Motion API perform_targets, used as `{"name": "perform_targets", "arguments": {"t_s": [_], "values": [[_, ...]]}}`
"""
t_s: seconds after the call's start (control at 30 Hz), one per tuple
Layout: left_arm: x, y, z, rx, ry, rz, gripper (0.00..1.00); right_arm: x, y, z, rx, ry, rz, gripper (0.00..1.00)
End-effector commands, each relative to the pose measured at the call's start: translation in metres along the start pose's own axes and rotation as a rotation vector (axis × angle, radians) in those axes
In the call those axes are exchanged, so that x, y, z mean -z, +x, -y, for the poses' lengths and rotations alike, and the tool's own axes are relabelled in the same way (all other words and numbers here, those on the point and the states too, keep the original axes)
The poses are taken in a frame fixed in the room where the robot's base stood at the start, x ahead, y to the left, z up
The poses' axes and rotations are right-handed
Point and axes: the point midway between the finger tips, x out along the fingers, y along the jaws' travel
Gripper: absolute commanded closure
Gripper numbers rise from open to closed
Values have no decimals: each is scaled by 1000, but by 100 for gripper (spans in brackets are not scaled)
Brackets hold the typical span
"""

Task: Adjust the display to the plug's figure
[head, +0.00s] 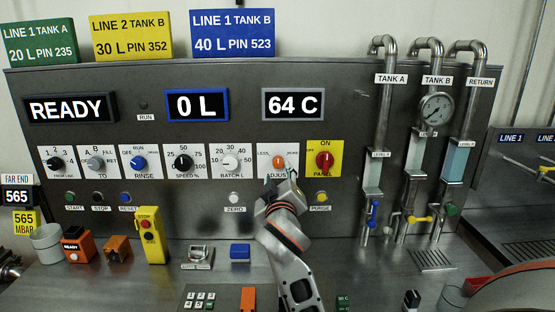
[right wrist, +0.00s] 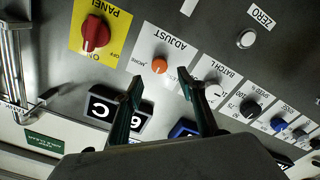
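The orange ADJUST knob (head: 278,161) is on a white plate of the grey panel, between BATCH L and the red PANEL knob. It also shows in the right wrist view (right wrist: 160,66). My right gripper (head: 290,172) is beside the knob, at its lower right in the head view. In the right wrist view my right gripper (right wrist: 160,88) has its fingers apart with nothing between them, and the knob appears just beyond the gap. The displays read READY (head: 68,108), 0 L (head: 197,105) and 64 C (head: 293,104). I cannot identify a plug. My left gripper is not in view.
The red PANEL knob (head: 324,161) and white BATCH L knob (head: 230,161) flank ADJUST. A blue block (head: 240,251), yellow STOP box (head: 151,238) and orange READY box (head: 76,245) stand on the bench. Pipes with a gauge (head: 436,110) rise at right. A FAR END sign reads 565 (head: 17,197).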

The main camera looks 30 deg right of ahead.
Motion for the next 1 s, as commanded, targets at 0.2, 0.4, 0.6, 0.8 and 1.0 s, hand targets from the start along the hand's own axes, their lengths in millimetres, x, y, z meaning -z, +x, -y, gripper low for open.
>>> {"name": "perform_targets", "arguments": {"t_s": [0.2, 0.4, 0.6, 0.8, 1.0], "values": [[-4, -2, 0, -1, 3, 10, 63, 1, 14, 0, -1, -3, -1, 60], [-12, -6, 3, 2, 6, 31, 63, 1, 45, -1, -1, -3, 0, 60], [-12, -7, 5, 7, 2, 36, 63, 1, 69, 0, 0, -2, -1, 60], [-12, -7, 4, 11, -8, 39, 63, 0, 78, 0, 1, -1, 0, 60], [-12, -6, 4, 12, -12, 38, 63, 0, 78, 0, 1, 0, 0, 60]]}}
